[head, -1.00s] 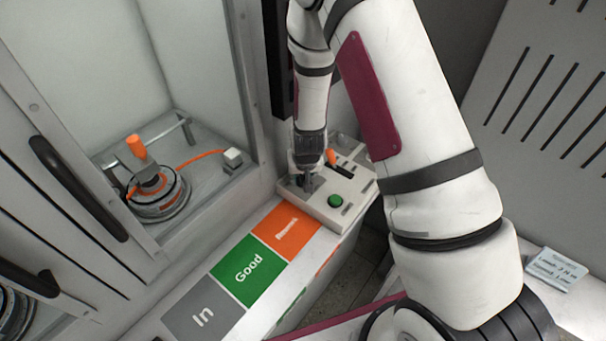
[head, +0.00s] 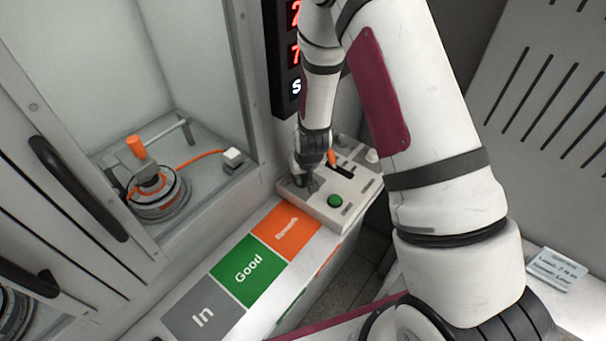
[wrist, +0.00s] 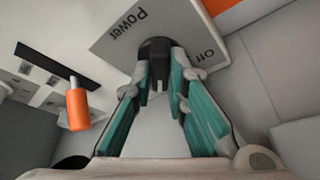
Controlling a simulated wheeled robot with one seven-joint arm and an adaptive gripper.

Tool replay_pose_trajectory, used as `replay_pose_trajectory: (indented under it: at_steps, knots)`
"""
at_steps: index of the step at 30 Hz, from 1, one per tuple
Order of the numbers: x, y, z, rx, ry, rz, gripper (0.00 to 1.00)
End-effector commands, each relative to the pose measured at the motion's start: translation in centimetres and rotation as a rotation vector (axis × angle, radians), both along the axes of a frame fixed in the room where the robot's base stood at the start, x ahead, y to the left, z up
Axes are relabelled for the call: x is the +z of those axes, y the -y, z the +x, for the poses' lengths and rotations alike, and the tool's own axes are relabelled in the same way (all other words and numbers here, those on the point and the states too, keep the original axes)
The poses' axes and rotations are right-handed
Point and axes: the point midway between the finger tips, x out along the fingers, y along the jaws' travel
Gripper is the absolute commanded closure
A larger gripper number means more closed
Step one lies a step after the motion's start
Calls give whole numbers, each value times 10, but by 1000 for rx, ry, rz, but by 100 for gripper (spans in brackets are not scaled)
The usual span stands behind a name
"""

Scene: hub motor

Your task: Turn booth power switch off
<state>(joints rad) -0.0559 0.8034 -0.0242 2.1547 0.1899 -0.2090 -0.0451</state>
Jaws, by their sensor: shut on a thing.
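The control box (head: 315,208) stands at the far end of the bench in the head view, with a green button (head: 335,201) on top. My gripper (head: 308,184) is low over the box's left part. In the wrist view its teal-padded fingers (wrist: 160,84) are closed around a black power switch knob (wrist: 155,50). The knob sits on a grey plate (wrist: 117,42) lettered "Power" and "Off". The fingers hide part of the knob, and I cannot tell its exact setting.
An orange-handled lever (wrist: 77,105) in a black slot is beside the fingers; it also shows in the head view (head: 332,159). A booth (head: 225,185) with a motor (head: 158,192) is at left. A dark display (head: 290,60) with red characters stands behind the box. Orange, green (head: 243,270) and grey bench zones are empty.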

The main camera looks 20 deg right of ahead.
Motion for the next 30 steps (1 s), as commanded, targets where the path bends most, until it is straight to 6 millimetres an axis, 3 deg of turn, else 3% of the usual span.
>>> replay_pose_trajectory:
  at_steps: [30]
  knots:
    - [-2,7,2,915,1,2,100]
